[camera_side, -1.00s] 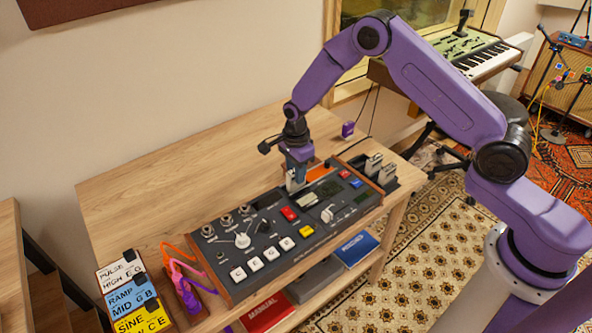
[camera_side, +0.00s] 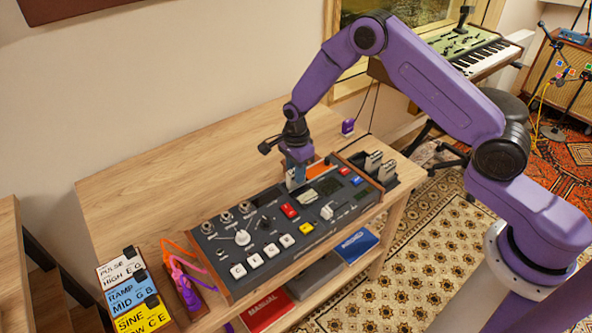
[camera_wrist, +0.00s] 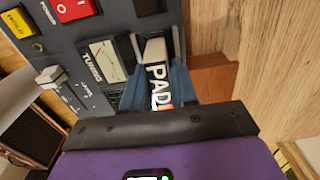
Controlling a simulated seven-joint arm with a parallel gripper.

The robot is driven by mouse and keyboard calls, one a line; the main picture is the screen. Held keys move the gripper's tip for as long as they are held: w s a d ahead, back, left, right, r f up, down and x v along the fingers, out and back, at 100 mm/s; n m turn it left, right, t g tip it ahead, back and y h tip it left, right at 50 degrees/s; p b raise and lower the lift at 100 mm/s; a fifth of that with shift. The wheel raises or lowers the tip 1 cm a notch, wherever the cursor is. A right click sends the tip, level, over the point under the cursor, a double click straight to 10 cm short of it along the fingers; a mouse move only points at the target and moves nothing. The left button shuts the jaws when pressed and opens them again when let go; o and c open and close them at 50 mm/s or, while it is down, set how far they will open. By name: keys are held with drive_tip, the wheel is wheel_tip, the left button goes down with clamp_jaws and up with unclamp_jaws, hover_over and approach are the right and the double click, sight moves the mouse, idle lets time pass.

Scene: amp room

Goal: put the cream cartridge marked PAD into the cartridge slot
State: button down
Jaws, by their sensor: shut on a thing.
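The cream cartridge marked PAD (camera_wrist: 157,78) is between the two blue-grey fingers of my gripper (camera_wrist: 158,88), with its lettering facing the wrist camera. My gripper (camera_side: 296,180) is shut on it, pointing down at the back edge of the dark console (camera_side: 265,228). In the wrist view the far end of the cartridge meets the console (camera_wrist: 60,50) beside the TUNING meter. The cartridge slot itself is hidden by the cartridge and fingers, so I cannot tell how deep the cartridge sits.
A dark holder (camera_side: 396,184) with other cartridges stands right of the console. Orange and purple cables (camera_side: 178,262) are at its left end, beside stacked label blocks (camera_side: 128,292). A small purple object (camera_side: 348,127) is behind. The table's back left (camera_side: 160,190) is clear.

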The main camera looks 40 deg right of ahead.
idle(0.3)
drive_tip(key=shift+c, duration=2.1)
unclamp_jaws()
drive_tip(key=shift+r, duration=3.45)
